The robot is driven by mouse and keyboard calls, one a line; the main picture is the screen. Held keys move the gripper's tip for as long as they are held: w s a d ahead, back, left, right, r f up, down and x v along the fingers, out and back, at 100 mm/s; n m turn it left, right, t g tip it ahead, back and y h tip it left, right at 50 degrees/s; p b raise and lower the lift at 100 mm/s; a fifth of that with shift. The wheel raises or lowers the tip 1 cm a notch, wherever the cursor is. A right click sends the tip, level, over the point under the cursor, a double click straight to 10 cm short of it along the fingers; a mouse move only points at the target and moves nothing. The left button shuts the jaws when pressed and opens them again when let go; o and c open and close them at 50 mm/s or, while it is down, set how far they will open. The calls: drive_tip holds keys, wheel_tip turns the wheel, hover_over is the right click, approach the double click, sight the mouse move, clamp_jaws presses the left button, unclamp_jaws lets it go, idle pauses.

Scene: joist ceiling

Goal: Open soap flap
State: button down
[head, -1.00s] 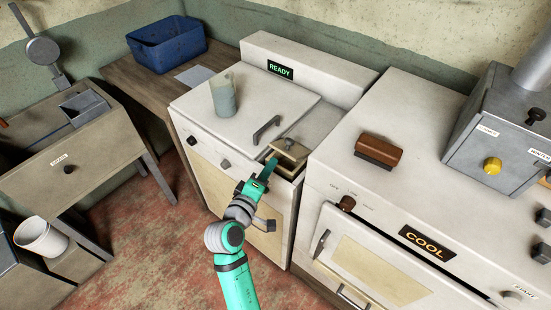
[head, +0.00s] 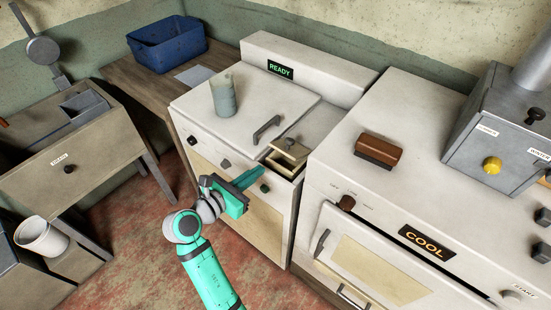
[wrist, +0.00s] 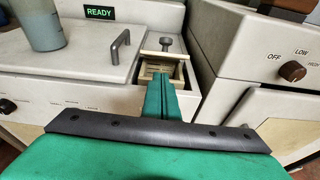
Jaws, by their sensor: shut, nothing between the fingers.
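The soap flap (head: 290,149) is a small beige lid with a dark knob, at the front right of the white washer top (head: 230,115). It stands raised at a tilt, with the open soap compartment (head: 283,164) showing in front of and below it. In the wrist view the flap (wrist: 155,54) and its knob are behind the compartment (wrist: 180,74), whose slatted inside partly shows. My green gripper (head: 261,171) is shut and empty, just in front of the compartment. In the wrist view its fingertips (wrist: 161,78) cover part of the compartment; whether they touch it I cannot tell.
A cup of bluish liquid (head: 224,97) and a grey lid handle (head: 267,130) are on the washer top. A READY display (head: 280,69) is behind. The oven unit (head: 340,180) with a brown brush (head: 379,150) stands close on the right.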

sight(292, 144)
drive_tip(key=x, duration=1)
drive_tip(key=shift+a, duration=0.1)
